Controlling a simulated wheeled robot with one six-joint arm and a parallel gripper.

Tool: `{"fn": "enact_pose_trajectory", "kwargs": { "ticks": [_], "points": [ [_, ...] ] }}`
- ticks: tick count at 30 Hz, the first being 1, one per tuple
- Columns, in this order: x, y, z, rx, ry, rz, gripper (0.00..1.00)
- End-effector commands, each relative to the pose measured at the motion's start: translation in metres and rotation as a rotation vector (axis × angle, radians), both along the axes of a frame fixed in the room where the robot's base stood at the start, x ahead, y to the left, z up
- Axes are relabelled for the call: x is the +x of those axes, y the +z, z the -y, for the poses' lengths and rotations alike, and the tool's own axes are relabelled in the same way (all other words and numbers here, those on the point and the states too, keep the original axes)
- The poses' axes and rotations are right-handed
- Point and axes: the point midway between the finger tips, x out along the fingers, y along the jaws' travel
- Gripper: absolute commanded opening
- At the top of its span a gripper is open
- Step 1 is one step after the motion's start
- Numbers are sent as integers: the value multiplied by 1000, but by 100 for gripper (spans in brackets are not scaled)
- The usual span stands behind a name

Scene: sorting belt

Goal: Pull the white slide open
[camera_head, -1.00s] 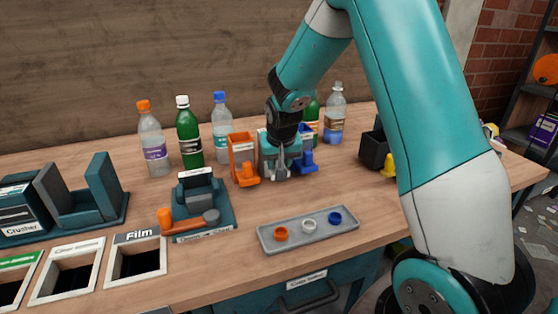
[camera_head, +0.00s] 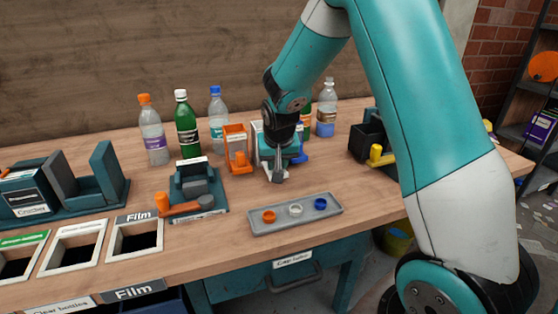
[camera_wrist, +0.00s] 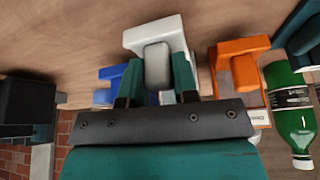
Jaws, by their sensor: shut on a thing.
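The white slide (camera_wrist: 155,35) shows in the wrist view as a pale frame around a grey grip block, between the orange and blue slides. My gripper (camera_wrist: 157,75) has its teal fingers on either side of the grey block and is shut on it. In the head view my gripper (camera_head: 278,168) is low over the bench and hides most of the white slide and its housing. The orange slide (camera_head: 239,160) stands just left of my gripper. The blue slide (camera_head: 301,152) is partly hidden to its right.
A grey tray (camera_head: 268,230) with orange, white and blue caps lies in front of my gripper. Several bottles (camera_head: 186,130) stand along the back. A teal device with an orange lever (camera_head: 180,208) is at left, and a black bin (camera_head: 366,140) at right.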

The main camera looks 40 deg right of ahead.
Motion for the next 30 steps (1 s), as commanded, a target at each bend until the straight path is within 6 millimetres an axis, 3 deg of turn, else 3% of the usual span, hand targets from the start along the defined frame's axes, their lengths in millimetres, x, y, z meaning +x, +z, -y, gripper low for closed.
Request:
{"fn": "enact_pose_trajectory", "kwargs": {
  "ticks": [3, 4, 5, 17, 20, 30],
  "points": [
    [-3, -2, -3, 15, 10, -11, 0],
    [-4, -2, -2, 15, 9, -11, 32],
    [-4, -2, -2, 15, 8, -11, 38],
    [-6, 8, 1, 12, 3, -3, 38],
    [-10, 24, -2, 12, 3, 0, 38],
    [-40, 104, -19, 13, 8, 0, 38]
  ]
}}
